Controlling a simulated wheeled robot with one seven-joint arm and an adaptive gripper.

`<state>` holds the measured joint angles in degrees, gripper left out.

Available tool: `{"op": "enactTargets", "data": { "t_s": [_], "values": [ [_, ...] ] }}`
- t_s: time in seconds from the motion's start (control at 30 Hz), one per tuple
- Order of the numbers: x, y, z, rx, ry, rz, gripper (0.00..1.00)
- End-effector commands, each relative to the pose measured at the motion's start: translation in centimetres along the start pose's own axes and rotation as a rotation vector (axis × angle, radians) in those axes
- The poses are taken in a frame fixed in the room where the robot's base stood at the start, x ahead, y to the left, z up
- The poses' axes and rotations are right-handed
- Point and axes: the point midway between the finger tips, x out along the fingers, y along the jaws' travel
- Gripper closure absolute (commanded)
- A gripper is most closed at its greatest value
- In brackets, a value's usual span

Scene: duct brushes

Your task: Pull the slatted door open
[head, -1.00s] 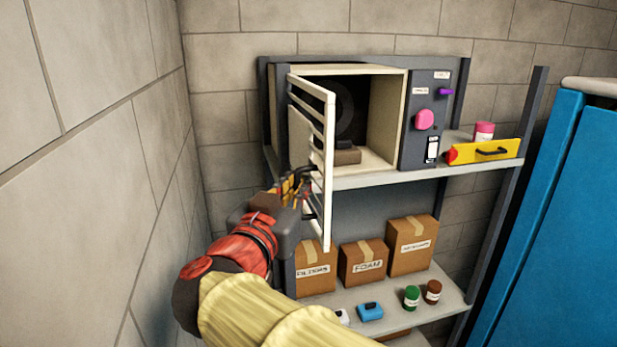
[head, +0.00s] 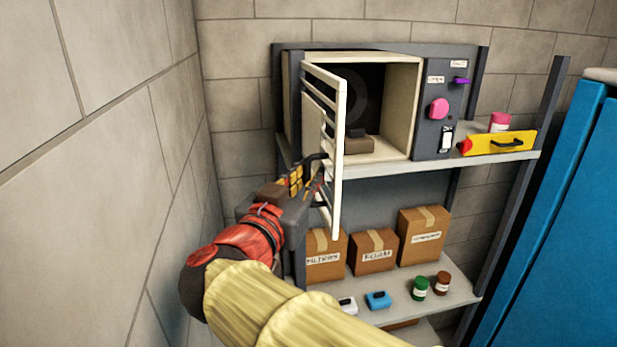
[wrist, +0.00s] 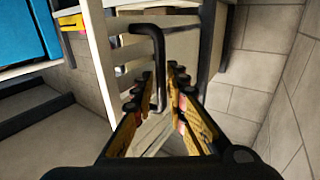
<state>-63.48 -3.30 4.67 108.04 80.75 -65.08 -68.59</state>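The slatted door (head: 338,150) is white and stands swung well open from the left side of a cream-lined box (head: 397,110) on the upper shelf, so the inside shows. Its dark bar handle (wrist: 158,58) runs down the door in the wrist view. My gripper (head: 318,172) is at the door's outer face, on its left. In the wrist view my gripper (wrist: 162,80) has its yellow fingers apart, with the lower part of the handle between them. The handle looks nearer the left finger; I cannot tell whether they touch.
A grey panel (head: 432,120) with a pink knob (head: 439,108) is right of the opening. Cardboard boxes (head: 373,252) stand below. A block wall (head: 100,170) is close on the left; a blue cabinet (head: 560,230) is at right.

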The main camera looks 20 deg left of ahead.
Motion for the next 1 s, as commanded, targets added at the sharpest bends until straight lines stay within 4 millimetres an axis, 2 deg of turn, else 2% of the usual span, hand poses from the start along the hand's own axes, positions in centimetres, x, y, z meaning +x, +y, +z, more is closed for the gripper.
{"op": "enactTargets", "data": {
  "t_s": [0.5,0.63,1.0],
  "values": [
    [-6.8,-0.1,0.2,-0.002,-0.002,-0.003,0.86],
    [-7.4,-0.1,0.2,-0.003,-0.002,-0.002,0.86],
    [-7.4,-0.1,0.2,-0.002,-0.002,-0.001,0.86]
  ]
}}
